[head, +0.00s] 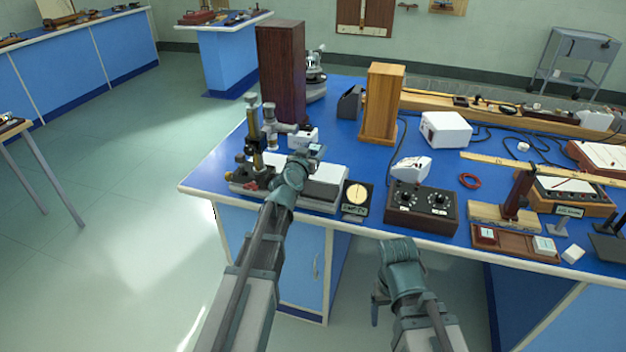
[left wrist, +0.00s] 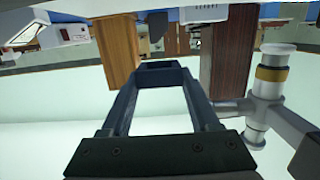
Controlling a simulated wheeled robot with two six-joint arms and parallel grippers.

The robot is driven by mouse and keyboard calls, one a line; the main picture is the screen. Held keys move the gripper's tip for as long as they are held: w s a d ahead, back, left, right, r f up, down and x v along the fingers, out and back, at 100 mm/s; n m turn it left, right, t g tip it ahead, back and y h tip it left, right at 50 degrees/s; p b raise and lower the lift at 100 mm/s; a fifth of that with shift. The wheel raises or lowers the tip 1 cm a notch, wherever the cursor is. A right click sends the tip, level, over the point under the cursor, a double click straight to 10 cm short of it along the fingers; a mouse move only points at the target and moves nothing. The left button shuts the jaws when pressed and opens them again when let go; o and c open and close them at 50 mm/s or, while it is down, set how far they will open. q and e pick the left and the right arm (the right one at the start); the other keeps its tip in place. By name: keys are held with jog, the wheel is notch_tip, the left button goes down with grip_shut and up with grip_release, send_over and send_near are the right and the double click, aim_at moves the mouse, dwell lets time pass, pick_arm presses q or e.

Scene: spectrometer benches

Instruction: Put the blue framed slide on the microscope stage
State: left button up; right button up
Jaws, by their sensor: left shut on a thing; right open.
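My left gripper (head: 313,153) is over the front left of the blue bench, just right of a microscope-like stand (head: 257,150) with a brass column and grey head. In the left wrist view my left gripper (left wrist: 160,66) has its fingertips closed around a small dark thing. It looks like the blue framed slide, but its frame and face are hardly visible. The stand's grey and brass tube (left wrist: 271,75) is close on the right there. I cannot make out a stage surface clearly. My right gripper (head: 381,296) is open and empty, low in front of the bench edge.
A dark wood box (head: 282,70) and a tan wood block (head: 382,102) stand behind. Another microscope (head: 316,72) is partly hidden behind the dark box. A round dial meter (head: 356,198) and a knobbed control box (head: 421,208) sit on the front edge. Blue bench top (head: 222,150) is clear at left.

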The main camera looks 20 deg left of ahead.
pick_arm(q)
jog(key=shift+f+b, duration=2.4)
jog(key=shift+f, duration=0.7)
pick_arm(e)
notch_tip(320, 180, down, 6)
pick_arm(q)
jog(key=shift+f, duration=0.1)
pick_arm(e)
jog(key=shift+f, duration=0.2)
pick_arm(q)
jog(key=shift+f+b, duration=0.15)
jog(key=shift+b, duration=0.15)
jog(key=o, duration=1.4)
jog(key=shift+c, duration=0.2)
jog(key=shift+r+p, duration=0.25)
jog(key=shift+p, duration=0.05)
jog(key=s, duration=0.4)
jog(key=s+r+p, duration=0.1)
jog(key=s, duration=0.7)
jog(key=shift+a+r+p, duration=0.2)
jog(key=shift+r+p, duration=0.2)
pick_arm(e)
notch_tip(320, 180, up, 2)
